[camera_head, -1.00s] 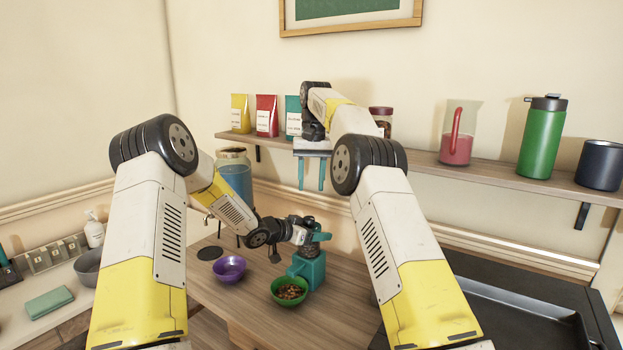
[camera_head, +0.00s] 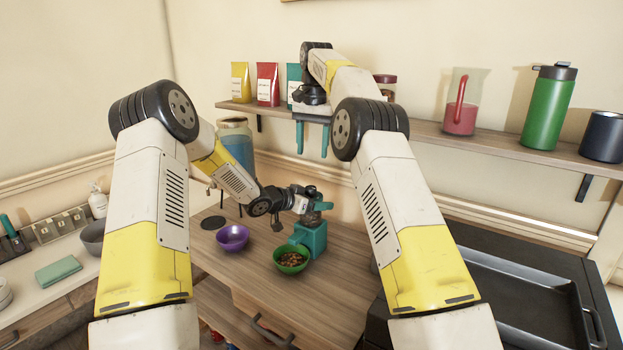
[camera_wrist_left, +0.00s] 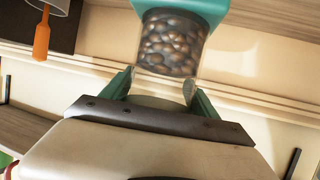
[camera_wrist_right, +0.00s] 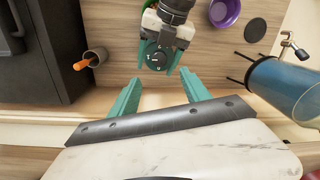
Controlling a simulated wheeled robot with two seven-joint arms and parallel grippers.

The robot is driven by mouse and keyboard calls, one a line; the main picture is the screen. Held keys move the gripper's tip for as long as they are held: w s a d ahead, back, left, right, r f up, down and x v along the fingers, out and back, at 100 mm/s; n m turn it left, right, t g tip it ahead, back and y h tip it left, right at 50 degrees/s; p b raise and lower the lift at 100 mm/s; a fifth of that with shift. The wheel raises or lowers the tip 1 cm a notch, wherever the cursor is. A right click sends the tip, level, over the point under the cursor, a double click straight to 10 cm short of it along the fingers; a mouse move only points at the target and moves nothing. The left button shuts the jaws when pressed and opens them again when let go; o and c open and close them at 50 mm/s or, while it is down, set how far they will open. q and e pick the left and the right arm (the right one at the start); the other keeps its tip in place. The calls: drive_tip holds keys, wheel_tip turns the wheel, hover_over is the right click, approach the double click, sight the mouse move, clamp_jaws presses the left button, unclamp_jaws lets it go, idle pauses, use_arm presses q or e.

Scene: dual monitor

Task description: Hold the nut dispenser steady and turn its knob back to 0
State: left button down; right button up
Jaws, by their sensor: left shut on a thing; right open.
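The nut dispenser has a teal base (camera_head: 312,238) and stands on the wooden table. Its clear jar of brown nuts (camera_wrist_left: 172,42) shows in the left wrist view. My left gripper (camera_head: 318,206) is shut on the jar's upper part, with one finger on each side. My right gripper (camera_head: 312,138) is open and empty, above and apart from the dispenser, fingers pointing down. Its fingers (camera_wrist_right: 160,82) also show in the right wrist view. The knob's exact setting is too small to read.
A green bowl (camera_head: 291,260) with nuts sits at the dispenser's front. A purple bowl (camera_head: 232,238) is to its left. A blue drink dispenser (camera_head: 236,145) stands behind. A shelf (camera_head: 470,142) with bags and bottles runs along the wall. A black tray (camera_head: 520,300) lies right.

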sight(311, 188)
drive_tip(key=f+m, duration=0.1)
drive_tip(key=f, duration=0.3)
drive_tip(key=f+m, duration=0.2)
drive_tip(key=f, duration=0.2)
drive_tip(key=f+m, duration=0.2)
drive_tip(key=f, duration=0.2)
drive_tip(key=shift+a+f, duration=0.2)
clamp_jaws()
